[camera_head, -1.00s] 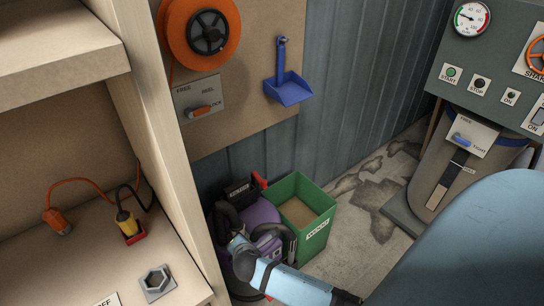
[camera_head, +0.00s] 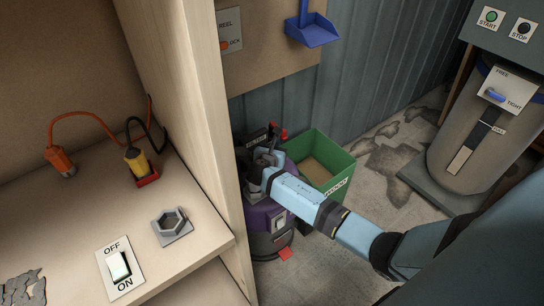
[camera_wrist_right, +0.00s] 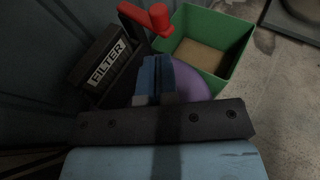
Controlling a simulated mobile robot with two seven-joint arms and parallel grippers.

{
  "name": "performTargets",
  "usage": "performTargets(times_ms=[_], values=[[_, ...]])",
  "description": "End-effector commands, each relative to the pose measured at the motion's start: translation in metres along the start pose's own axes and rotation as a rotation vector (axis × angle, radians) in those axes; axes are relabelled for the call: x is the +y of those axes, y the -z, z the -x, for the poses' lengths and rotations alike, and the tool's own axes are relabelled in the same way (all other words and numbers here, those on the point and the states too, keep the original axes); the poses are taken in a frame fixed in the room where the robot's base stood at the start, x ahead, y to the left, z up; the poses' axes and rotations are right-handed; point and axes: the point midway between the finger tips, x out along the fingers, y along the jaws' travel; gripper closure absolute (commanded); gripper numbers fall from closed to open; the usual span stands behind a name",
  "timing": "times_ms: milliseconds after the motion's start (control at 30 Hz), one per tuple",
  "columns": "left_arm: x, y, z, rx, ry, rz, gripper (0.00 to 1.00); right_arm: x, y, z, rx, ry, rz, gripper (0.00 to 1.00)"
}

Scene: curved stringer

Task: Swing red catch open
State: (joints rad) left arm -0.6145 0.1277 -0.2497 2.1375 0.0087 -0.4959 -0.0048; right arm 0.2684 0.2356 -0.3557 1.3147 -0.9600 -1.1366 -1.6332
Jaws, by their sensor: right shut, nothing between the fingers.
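The red catch (camera_head: 284,134) sits at the top of a purple machine (camera_head: 256,215), beside its black FILTER box. It is small and partly hidden in the head view. In the right wrist view the red catch (camera_wrist_right: 150,20) is a bar with a rounded knob, just beyond my fingers. My right gripper (camera_head: 262,158) is over the top of the machine, with its blue fingers shut and empty. In the wrist view the gripper (camera_wrist_right: 157,75) points at the FILTER box (camera_wrist_right: 108,68) and catch, apparently apart from the catch. My left gripper is not in view.
A green bin (camera_head: 325,158) stands right behind the machine. A wooden shelf unit (camera_head: 195,100) with a switch, hex nut and plugs is close on the left. A grey drum (camera_head: 475,140) stands at right. A red tab (camera_head: 286,254) shows low on the machine.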

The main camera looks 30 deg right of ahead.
Motion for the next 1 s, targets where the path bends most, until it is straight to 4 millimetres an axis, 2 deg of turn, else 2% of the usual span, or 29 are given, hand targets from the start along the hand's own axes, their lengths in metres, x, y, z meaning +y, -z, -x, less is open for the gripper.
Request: performTargets(times_ms=[100, 300, 500, 767, 1000], values=[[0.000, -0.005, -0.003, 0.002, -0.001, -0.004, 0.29, 0.000, -0.001, -0.024, -0.002, 0.002, -0.001, 1.00], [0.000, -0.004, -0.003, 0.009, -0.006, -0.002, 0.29, 0.000, -0.008, -0.048, 0.000, 0.001, 0.000, 1.00], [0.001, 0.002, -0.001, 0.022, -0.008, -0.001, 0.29, 0.000, -0.012, -0.054, 0.000, -0.001, -0.001, 1.00], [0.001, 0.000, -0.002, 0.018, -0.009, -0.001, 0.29, 0.000, -0.012, -0.054, 0.000, -0.001, -0.001, 1.00], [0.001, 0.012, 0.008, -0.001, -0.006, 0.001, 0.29, -0.013, -0.021, -0.061, -0.003, -0.098, 0.037, 1.00]])
